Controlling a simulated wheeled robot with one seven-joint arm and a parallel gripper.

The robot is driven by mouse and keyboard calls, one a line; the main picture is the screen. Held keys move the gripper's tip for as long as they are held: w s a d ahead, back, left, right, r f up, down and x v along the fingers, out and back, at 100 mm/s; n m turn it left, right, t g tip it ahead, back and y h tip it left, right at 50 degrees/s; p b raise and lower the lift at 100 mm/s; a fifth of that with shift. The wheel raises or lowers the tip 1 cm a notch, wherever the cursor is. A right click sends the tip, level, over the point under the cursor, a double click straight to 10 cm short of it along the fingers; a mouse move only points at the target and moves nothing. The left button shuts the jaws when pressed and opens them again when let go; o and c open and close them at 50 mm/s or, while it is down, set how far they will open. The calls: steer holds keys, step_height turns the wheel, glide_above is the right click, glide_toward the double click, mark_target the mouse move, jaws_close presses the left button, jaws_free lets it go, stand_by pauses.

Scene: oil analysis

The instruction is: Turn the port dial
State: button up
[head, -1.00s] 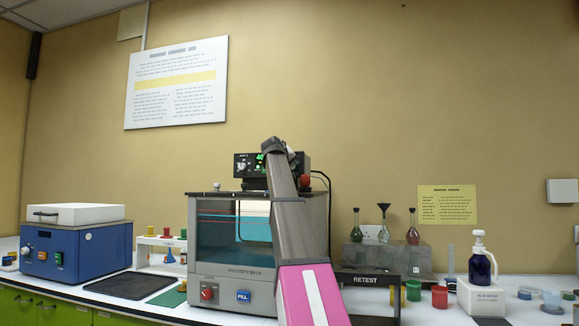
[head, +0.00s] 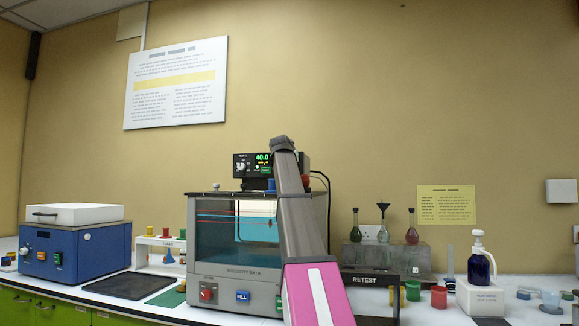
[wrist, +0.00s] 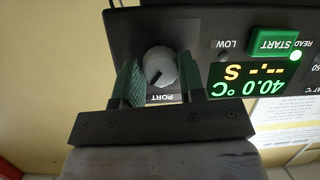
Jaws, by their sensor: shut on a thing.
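The port dial (wrist: 160,65) is a round light-grey knob with a dark pointer mark, above the upside-down label PORT in the wrist view. The mark points to the lower left there. My gripper (wrist: 160,80) has its green-padded fingers on either side of the dial and is shut on it. The dial sits on a black control unit (head: 240,167) on top of the viscosity bath (head: 205,235). In the head view my arm hides the dial and the fingertips.
The unit's display (wrist: 248,82) reads 40.0 °C with dashes beside an S, next to a green START button (wrist: 272,42). A red knob (head: 306,181) stands right of my arm. A rack of flasks (head: 360,255) stands farther right, a blue machine (head: 75,250) far left.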

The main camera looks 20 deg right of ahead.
stand_by(0.4)
steer(key=o, duration=0.9)
steer(key=v, duration=1)
steer(key=shift+s+a, duration=0.2)
steer(key=shift+s, duration=0.15)
